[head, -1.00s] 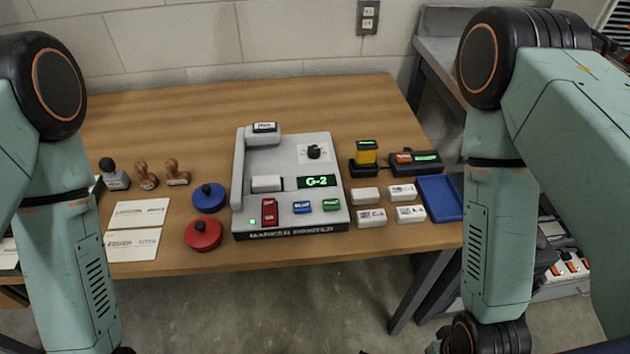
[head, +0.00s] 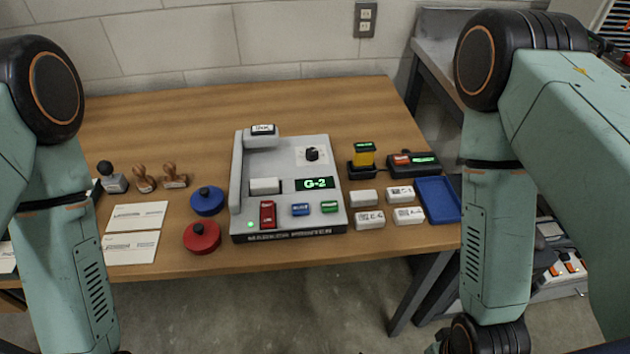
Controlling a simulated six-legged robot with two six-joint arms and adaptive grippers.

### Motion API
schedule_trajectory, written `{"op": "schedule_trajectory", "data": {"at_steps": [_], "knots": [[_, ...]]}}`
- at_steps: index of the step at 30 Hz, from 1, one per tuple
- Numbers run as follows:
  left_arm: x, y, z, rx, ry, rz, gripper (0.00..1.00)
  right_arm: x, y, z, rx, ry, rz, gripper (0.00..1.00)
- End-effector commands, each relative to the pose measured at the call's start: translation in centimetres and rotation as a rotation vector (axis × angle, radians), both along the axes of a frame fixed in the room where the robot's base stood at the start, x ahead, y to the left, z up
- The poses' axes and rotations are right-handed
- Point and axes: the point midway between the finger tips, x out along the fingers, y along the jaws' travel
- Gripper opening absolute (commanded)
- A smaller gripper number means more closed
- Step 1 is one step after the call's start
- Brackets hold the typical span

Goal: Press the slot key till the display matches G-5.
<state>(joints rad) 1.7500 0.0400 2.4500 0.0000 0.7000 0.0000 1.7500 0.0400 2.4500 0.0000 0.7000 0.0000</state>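The grey marker printer (head: 283,170) stands on the wooden table in the middle of the head view. Its display (head: 314,183) reads G-2 in green. Along its front are a red key (head: 268,214), a blue key (head: 300,209) and a green key (head: 330,207). Their labels are too small to read surely, so I cannot tell which is the slot key. A small green light glows left of the red key. My two arms hang at the left and right sides, away from the printer. Neither gripper is in view.
A blue round pad (head: 207,200) and a red one (head: 202,236) lie left of the printer, with white cards (head: 132,247) and stamps (head: 144,177) beyond. Several white blocks (head: 363,197), a blue tray (head: 438,199) and a yellow-topped device (head: 364,157) are on the right. The table's back is clear.

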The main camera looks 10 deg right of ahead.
Motion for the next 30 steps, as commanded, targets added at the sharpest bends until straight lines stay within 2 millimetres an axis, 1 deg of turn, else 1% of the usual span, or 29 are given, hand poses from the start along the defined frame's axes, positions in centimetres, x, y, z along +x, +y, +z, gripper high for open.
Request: {"op": "schedule_trajectory", "data": {"at_steps": [1,6,30], "knots": [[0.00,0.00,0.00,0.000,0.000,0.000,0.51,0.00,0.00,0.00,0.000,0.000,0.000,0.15],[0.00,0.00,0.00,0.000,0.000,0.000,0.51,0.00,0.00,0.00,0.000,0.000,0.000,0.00],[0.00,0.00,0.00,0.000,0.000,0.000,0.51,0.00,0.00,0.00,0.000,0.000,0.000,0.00]]}}
